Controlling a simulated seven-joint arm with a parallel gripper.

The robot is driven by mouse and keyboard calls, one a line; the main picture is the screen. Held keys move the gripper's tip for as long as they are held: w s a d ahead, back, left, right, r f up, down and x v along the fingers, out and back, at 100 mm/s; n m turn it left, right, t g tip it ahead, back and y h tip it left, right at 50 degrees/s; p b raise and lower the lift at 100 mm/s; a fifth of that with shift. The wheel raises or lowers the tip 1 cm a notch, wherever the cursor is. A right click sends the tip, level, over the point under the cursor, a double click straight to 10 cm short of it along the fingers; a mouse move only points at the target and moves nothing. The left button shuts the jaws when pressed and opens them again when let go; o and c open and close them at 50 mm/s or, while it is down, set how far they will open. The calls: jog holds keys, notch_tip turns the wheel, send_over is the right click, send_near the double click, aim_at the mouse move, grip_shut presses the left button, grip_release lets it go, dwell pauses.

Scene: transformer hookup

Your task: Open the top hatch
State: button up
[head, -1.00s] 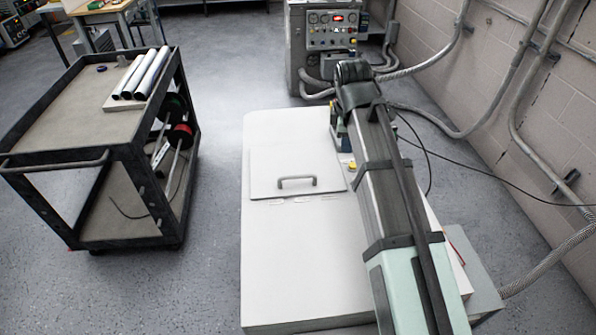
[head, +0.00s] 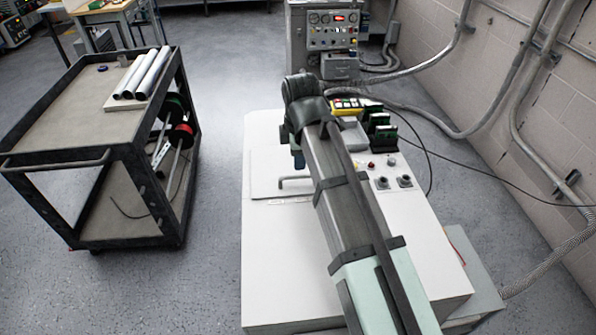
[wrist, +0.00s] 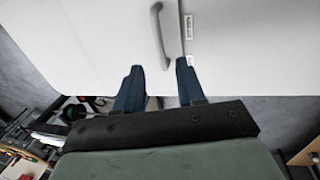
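The top hatch (head: 262,165) is a flat pale panel on top of the white cabinet (head: 275,270). Its grey bar handle (head: 291,181) is partly hidden behind my arm in the head view. In the wrist view the handle (wrist: 159,35) runs up and down the picture, ahead of my gripper (wrist: 158,72). The two blue fingers are apart and empty. The handle's near end lies about level with the gap between the fingertips. Whether the fingers touch it cannot be told. The hatch lies flat and closed.
Green terminal blocks (head: 380,130), knobs (head: 393,182) and a yellow-edged device (head: 345,106) stand on the cabinet's right side, with a dark cable running off. A dark cart (head: 60,110) carrying rolled tubes (head: 142,75) stands at left. Open floor lies between cart and cabinet.

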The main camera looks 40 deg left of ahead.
aim_at(298, 176)
jog(key=shift+w+a+f, duration=0.15)
jog(key=shift+w+f, duration=0.05)
jog(key=shift+f, duration=1.05)
jog(key=shift+w+a+f, duration=0.15)
jog(key=shift+a+f, duration=0.05)
jog(key=shift+f, duration=1.1)
jog(key=shift+w+a+f, duration=0.15)
jog(key=shift+w+f, duration=0.05)
jog(key=shift+f, duration=1.05)
grip_shut()
